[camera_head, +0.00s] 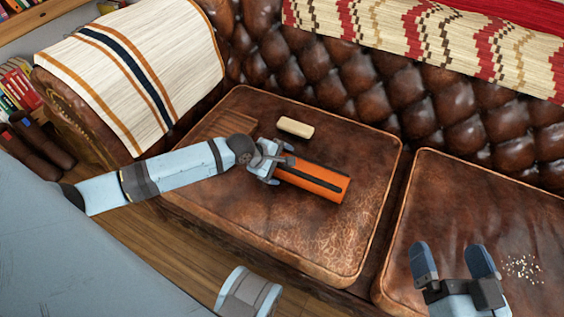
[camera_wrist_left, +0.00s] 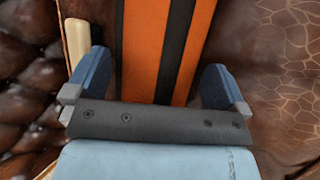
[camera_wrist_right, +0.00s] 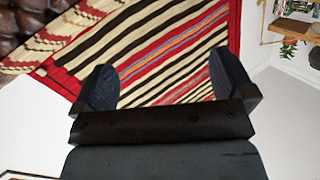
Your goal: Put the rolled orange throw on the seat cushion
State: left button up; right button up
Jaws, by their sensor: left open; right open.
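The rolled orange throw (camera_head: 318,182), with a dark stripe along it, lies on the left seat cushion (camera_head: 300,240) of a brown leather sofa. My left gripper (camera_head: 284,162) is open at the throw's left end. In the left wrist view the throw (camera_wrist_left: 140,45) runs between the fingers of the left gripper (camera_wrist_left: 158,85), with a gap on the right side; contact on the left cannot be told. My right gripper (camera_head: 453,262) is open and empty over the right seat cushion (camera_head: 430,220). In the right wrist view the right gripper (camera_wrist_right: 160,88) has nothing between its fingers.
A cream block (camera_head: 295,127) lies behind the throw, close to my left gripper. A striped cloth (camera_head: 130,65) covers the left armrest, and a patterned blanket (camera_head: 400,30) hangs over the backrest. Small pale crumbs (camera_head: 523,268) lie on the right cushion. The left cushion's front is clear.

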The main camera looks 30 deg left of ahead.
pick_arm(q)
jog(key=p+v, duration=0.4)
jog(key=v, duration=0.7)
jog(key=s+d+r+m+t+h, duration=0.25)
jog(key=d+m, duration=0.25)
jog(key=d, duration=0.3)
jog(key=s+d+r+m+t+h, duration=0.1)
jog(key=s+d+r+m, duration=0.3)
jog(key=d, duration=0.4)
jog(key=s+d+r+m+t, duration=0.2)
jog(key=r+m, duration=0.3)
jog(key=r, duration=0.3)
jog(key=s+d+r+m+t+h, duration=0.1)
jog(key=s+d+r+m+t, duration=0.2)
jog(key=r+m+t, duration=0.2)
notch_tip(320, 180, up, 3)
jog(key=shift+s+d+m, duration=0.35)
jog(key=shift+m, duration=0.25)
pick_arm(e)
notch_tip(320, 180, up, 7)
jog(key=t, duration=0.2)
jog(key=shift+s+d+m+t, duration=0.2)
jog(key=shift+d+m+t, duration=0.1)
jog(key=shift+m, duration=0.1)
pick_arm(q)
jog(key=shift+h, duration=0.25)
pick_arm(e)
jog(key=shift+r, duration=0.1)
